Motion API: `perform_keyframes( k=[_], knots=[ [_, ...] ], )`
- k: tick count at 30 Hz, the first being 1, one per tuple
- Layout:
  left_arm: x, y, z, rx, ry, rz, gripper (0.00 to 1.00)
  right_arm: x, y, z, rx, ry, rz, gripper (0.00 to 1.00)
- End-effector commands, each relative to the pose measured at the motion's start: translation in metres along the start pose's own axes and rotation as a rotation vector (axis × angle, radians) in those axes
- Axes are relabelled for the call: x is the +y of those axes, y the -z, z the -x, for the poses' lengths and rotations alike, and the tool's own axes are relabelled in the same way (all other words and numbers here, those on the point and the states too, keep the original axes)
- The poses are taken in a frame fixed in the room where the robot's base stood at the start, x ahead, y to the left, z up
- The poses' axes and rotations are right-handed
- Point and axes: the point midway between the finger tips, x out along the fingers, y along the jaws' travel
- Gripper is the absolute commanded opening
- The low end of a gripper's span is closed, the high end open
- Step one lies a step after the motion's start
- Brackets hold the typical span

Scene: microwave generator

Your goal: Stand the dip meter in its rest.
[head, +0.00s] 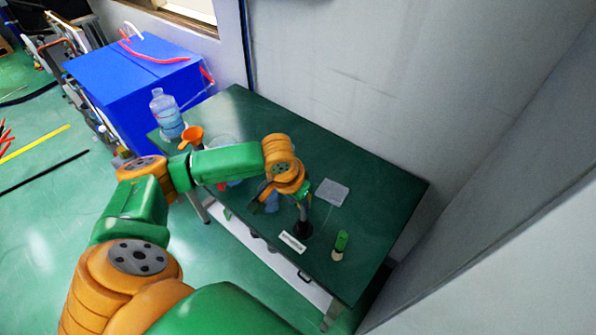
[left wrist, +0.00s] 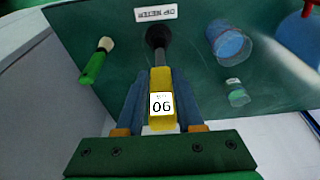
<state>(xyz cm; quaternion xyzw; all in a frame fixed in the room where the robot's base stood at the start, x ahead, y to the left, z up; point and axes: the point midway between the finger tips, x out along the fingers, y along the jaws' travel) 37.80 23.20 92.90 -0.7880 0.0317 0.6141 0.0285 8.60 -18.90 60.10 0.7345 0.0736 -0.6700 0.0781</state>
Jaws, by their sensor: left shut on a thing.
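The dip meter (left wrist: 161,98) has a yellow body with a white digit display and a grey probe. It sits between the blue fingers of my left gripper (left wrist: 161,92) in the left wrist view, and the gripper is shut on it. The black round rest (head: 302,230) stands on the green table behind a white label (head: 292,242). The rest also shows in the left wrist view (left wrist: 158,36), with the probe reaching to it. I cannot tell whether the probe tip is inside the rest or just above it. My left gripper (head: 304,203) is over the table in the head view. My right gripper is out of view.
A green-handled brush (head: 340,245) is right of the rest. A pale square pad (head: 331,192) lies behind. A blue cup (left wrist: 230,45) and small jar (left wrist: 237,93) are on the other side.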

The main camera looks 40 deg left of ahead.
Motion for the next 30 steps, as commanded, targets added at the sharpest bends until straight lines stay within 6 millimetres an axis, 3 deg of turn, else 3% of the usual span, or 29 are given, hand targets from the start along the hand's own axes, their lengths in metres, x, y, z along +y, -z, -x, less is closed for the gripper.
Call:
perform_keyframes(
  k=[30],
  knots=[
    [0.000,-0.006,-0.025,0.000,0.000,-0.001,0.00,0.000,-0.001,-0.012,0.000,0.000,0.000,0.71]
  ],
)
